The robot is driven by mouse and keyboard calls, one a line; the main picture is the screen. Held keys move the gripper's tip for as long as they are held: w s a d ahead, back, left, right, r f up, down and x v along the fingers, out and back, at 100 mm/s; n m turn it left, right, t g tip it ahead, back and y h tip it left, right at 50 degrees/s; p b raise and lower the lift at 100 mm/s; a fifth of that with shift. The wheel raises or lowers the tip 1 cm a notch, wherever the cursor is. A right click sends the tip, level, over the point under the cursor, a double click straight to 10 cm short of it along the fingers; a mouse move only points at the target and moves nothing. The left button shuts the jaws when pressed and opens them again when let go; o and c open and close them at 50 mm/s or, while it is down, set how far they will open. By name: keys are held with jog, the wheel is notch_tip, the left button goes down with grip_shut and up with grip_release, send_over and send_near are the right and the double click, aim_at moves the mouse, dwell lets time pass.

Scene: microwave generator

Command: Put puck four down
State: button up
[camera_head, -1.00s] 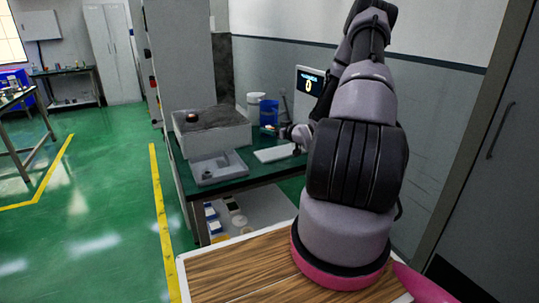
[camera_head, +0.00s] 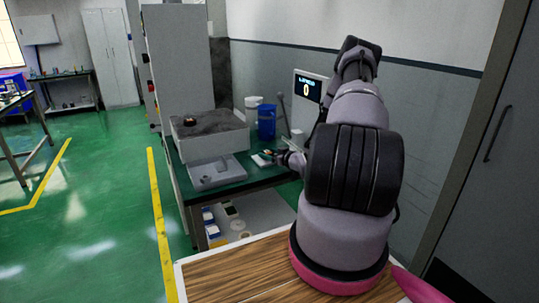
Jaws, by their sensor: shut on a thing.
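My gripper (camera_head: 274,154) is at the green bench, small in the picture and partly hidden by my own arm. It is shut on a small puck (camera_head: 267,152), of which only a little orange and pale colour shows. The puck is low, at or just above a flat white pad (camera_head: 259,161) on the bench. I cannot tell whether it touches the pad. No number on the puck can be read.
A grey box (camera_head: 213,143) with a dark round thing (camera_head: 190,120) on top and a light grey tray (camera_head: 216,173) stand left of the gripper. A white tub (camera_head: 253,108), a blue container (camera_head: 267,120) and a lit screen (camera_head: 308,88) are behind.

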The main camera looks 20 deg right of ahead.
jog(key=shift+f, duration=0.2)
jog(key=o, duration=1.5)
